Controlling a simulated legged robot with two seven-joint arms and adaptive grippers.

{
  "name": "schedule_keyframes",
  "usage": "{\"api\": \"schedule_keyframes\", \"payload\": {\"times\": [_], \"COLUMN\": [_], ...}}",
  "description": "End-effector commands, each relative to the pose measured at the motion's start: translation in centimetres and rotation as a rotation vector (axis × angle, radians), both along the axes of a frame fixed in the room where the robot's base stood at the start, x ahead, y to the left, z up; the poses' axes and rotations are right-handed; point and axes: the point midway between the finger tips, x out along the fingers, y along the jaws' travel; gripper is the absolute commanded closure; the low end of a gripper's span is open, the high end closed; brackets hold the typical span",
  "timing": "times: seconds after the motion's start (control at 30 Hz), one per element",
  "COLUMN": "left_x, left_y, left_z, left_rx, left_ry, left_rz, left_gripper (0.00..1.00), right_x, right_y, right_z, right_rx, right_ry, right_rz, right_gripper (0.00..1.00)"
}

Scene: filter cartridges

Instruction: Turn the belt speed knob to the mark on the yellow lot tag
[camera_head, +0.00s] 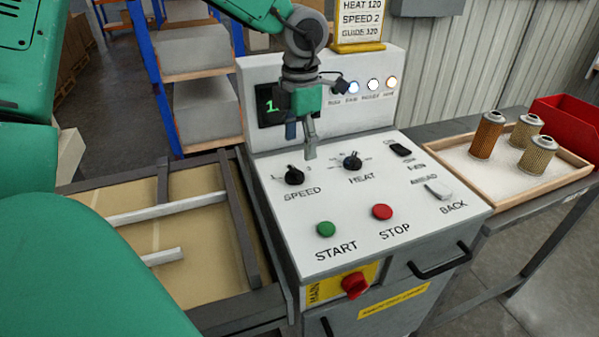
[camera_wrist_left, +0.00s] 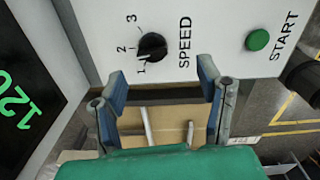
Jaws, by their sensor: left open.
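The black belt speed knob (camera_head: 294,175) sits on the sloped white panel (camera_head: 265,215), above the word SPEED. In the left wrist view the speed knob (camera_wrist_left: 152,46) has marks 1, 2 and 3 around it; its pale pointer line appears to lie toward 1. The yellow lot tag (camera_head: 358,47) stands on top of the console and reads HEAT 120, SPEED 2, GUIDE 120. My left gripper (camera_head: 300,143) hangs above the panel, behind the knob and apart from it. The left gripper (camera_wrist_left: 162,78) is open and empty in the wrist view. My right gripper is out of view.
The HEAT knob (camera_head: 352,161) is right of SPEED. A green START button (camera_head: 326,229), red STOP button (camera_head: 382,212) and two switches share the panel. A red MAIN knob (camera_head: 355,285) is below. A tray (camera_head: 540,185) with three filter cartridges stands right; a belt frame (camera_head: 165,172) lies left.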

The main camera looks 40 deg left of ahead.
Motion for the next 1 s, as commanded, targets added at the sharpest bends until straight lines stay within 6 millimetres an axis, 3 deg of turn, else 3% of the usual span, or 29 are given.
{"api": "schedule_keyframes", "payload": {"times": [0.1, 0.3, 0.47, 0.8, 0.93, 1.0], "left_x": [-0.2, -0.1, -0.1, -0.1, -0.1, -0.1], "left_y": [0.5, 0.7, 0.3, 0.1, 0.4, 0.4], "left_z": [-3.0, -6.3, -7.4, -7.6, -7.8, -7.8], "left_rx": [-0.003, -0.005, -0.002, 0.001, -0.004, -0.007], "left_ry": [0.005, 0.003, 0.001, -0.001, -0.001, 0.0], "left_rz": [0.001, 0.002, 0.002, 0.002, 0.001, 0.001], "left_gripper": [0.4, 0.4, 0.4, 0.4, 0.85, 0.89], "right_x": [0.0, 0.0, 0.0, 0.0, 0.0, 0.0], "right_y": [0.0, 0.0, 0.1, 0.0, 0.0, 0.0], "right_z": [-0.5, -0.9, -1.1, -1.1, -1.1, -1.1], "right_rx": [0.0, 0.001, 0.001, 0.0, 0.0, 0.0], "right_ry": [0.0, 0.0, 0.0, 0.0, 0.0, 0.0], "right_rz": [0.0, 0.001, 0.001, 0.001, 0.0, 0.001], "right_gripper": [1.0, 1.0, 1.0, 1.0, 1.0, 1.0]}}
